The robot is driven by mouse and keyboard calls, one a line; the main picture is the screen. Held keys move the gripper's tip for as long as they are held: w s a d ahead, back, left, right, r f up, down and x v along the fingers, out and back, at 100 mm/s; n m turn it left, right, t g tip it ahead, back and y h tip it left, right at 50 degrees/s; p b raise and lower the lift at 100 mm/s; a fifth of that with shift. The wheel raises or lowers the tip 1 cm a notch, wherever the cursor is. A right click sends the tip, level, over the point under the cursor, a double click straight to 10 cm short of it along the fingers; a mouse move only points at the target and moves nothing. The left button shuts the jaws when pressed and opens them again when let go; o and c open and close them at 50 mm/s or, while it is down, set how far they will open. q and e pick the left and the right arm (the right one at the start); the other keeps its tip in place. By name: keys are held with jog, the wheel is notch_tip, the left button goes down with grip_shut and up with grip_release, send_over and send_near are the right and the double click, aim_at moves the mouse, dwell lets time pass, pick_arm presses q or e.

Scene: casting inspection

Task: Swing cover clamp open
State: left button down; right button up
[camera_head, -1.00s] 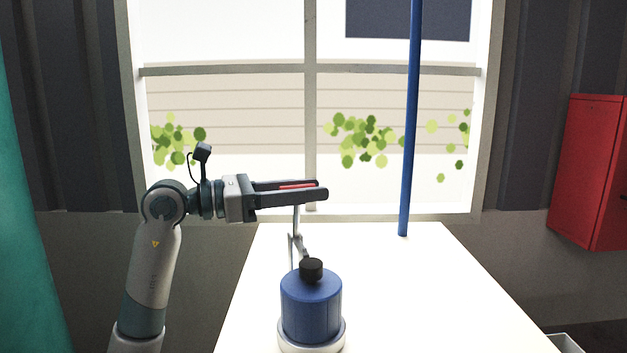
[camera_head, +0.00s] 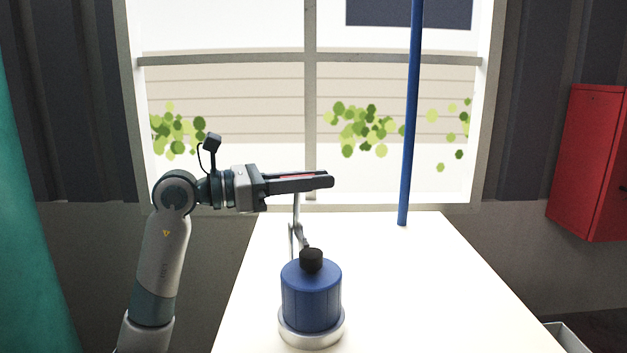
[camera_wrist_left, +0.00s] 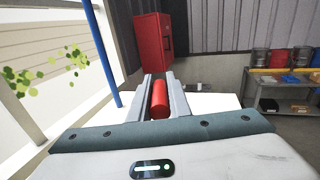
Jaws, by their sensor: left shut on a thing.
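The cover clamp (camera_head: 296,220) is a thin grey metal linkage standing behind a blue cylinder (camera_head: 311,300). Its red handle (camera_head: 297,177) lies level at the top, between the fingers of my left gripper (camera_head: 325,180). My left gripper is shut on this handle, which also shows in the left wrist view (camera_wrist_left: 160,100) between both fingers. A black knob (camera_head: 311,260) sits on top of the blue cylinder; where the clamp arm meets it is partly hidden. The cylinder stands upright on a round silver base. My right gripper is not in view.
The white table (camera_head: 420,290) is clear to the right of the cylinder. A blue upright pole (camera_head: 410,120) stands at its back edge before the window. A red cabinet (camera_head: 588,165) hangs on the right wall. A shelf with bins (camera_wrist_left: 285,90) shows in the wrist view.

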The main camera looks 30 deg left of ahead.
pick_arm(q)
jog(key=shift+w+a, duration=0.1)
jog(key=w+a+f+n+p, duration=0.1)
jog(key=w+a+f+n, duration=0.1)
jog(key=w+a+n, duration=0.7)
notch_tip(320, 180, down, 8)
jog(key=n+p, duration=0.4)
jog(key=n, duration=0.7)
jog(key=shift+s+a, duration=0.25)
jog(key=shift+s, duration=0.05)
jog(key=shift+f, duration=0.15)
jog(key=c, duration=1.7)
grip_release()
jog(key=shift+o, duration=0.2)
